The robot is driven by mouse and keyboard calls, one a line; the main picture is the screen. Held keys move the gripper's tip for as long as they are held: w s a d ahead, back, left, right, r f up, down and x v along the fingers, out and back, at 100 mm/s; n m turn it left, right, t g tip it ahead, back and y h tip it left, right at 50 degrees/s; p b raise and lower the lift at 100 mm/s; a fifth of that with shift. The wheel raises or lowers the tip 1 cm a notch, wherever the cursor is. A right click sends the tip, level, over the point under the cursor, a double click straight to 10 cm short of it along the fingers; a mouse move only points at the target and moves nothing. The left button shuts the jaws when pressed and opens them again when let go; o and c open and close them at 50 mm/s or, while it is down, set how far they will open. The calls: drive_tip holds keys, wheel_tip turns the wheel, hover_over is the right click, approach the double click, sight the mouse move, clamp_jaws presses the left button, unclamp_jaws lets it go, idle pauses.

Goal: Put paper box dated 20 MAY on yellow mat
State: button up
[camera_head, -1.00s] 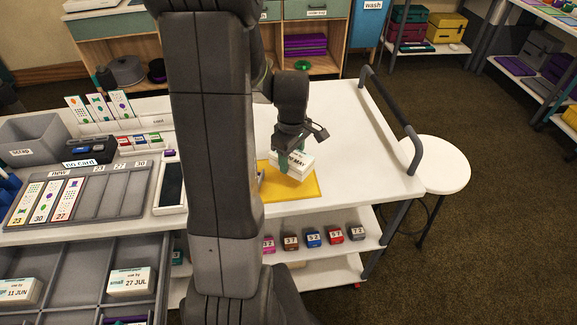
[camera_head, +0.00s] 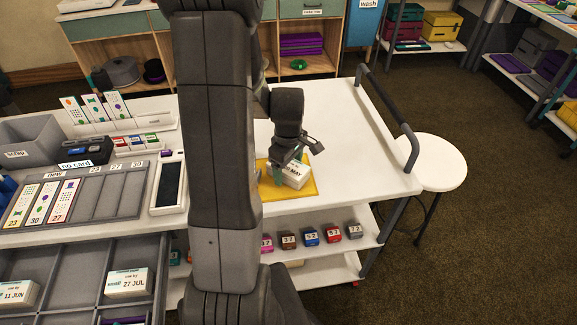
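The white paper box (camera_head: 295,177), with a label whose readable part is "MAY", is at the right part of the yellow mat (camera_head: 305,190). The day on the label is partly hidden. My gripper (camera_head: 287,166) is over the box, with green fingertips at its left and far sides. I cannot tell whether the fingers press on the box or stand apart from it. The box looks slightly turned, and its underside is hidden. My arm hides the left part of the mat.
The white cart top (camera_head: 355,155) is clear right of the mat, up to a dark handle rail (camera_head: 390,115). A grey card tray (camera_head: 105,192) and a phone-like device (camera_head: 167,184) lie to the left. Boxes marked 27 JUL (camera_head: 130,283) and 11 JUN (camera_head: 15,293) sit in compartments below.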

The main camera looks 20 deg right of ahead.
sight(289, 165)
wheel_tip(289, 165, up, 12)
drive_tip(key=shift+r, duration=0.15)
idle(0.6)
drive_tip(key=shift+c, duration=0.5)
idle(1.0)
